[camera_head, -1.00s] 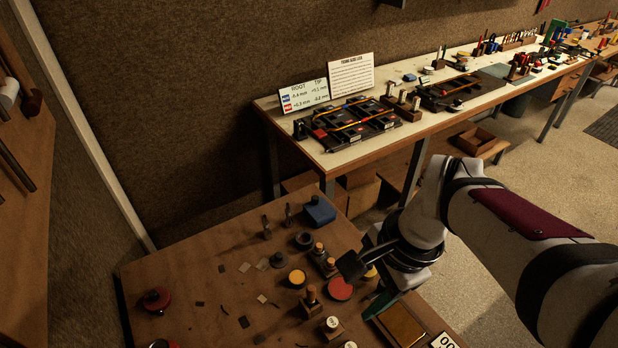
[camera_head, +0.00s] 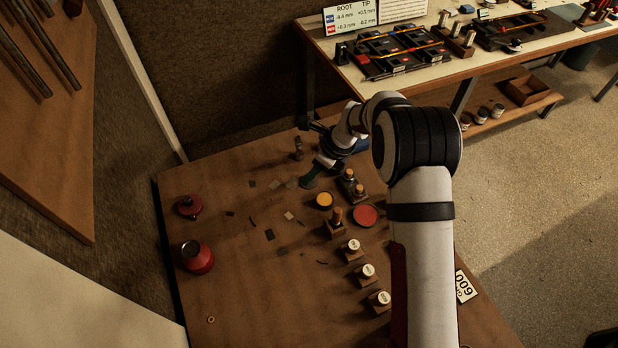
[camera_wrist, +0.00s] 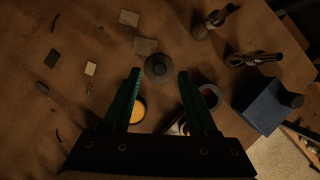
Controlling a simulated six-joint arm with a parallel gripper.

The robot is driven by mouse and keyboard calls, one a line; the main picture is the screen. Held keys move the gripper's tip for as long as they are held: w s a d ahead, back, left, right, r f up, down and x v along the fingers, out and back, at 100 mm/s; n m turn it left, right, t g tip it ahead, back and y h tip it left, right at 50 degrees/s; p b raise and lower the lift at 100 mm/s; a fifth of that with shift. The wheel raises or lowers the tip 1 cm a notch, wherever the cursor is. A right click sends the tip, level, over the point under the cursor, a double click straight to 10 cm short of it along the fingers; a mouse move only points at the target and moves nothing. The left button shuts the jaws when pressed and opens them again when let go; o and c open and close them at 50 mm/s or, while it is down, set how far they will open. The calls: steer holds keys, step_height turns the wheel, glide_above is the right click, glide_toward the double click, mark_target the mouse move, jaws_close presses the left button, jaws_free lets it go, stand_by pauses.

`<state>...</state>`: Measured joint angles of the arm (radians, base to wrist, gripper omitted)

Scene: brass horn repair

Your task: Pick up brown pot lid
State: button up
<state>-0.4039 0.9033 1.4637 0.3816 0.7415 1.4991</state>
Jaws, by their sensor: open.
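A dark, round lid with a central knob (camera_wrist: 158,68), which looks like the brown pot lid, lies on the wooden table in the wrist view. My gripper (camera_wrist: 158,75) is open, its two green fingers pointing at the lid, one toward each side of it. Whether the fingertips are level with the lid or above it I cannot tell. In the head view my gripper (camera_head: 311,176) is low over the back of the table, and the lid is hidden or too dark to make out there.
An open dark-rimmed pot (camera_wrist: 209,95) is close beside the right finger. A yellow-filled pot (camera_head: 324,200) and a red-filled pot (camera_head: 365,215) stand nearby. A blue box (camera_wrist: 268,108) stands to the right. Small flat pieces (camera_wrist: 145,46) lie by the lid.

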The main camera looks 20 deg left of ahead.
steer(key=x, duration=0.3)
steer(key=shift+d, duration=0.1)
jaws_close()
step_height(320, 180, up, 4)
steer(key=shift+r, duration=0.15)
steer(key=d+r, duration=0.6)
steer(key=d, duration=0.5)
steer(key=shift+s+a+f, duration=0.8)
steer(key=shift+a+f, duration=0.05)
steer(key=shift+f, duration=0.4)
steer(key=shift+s+a+f, duration=0.75)
steer(key=shift+a+f, duration=0.05)
steer(key=shift+f, duration=0.45)
steer(key=shift+s+a+f, duration=0.8)
steer(key=shift+a+f, duration=0.05)
steer(key=shift+f, duration=0.4)
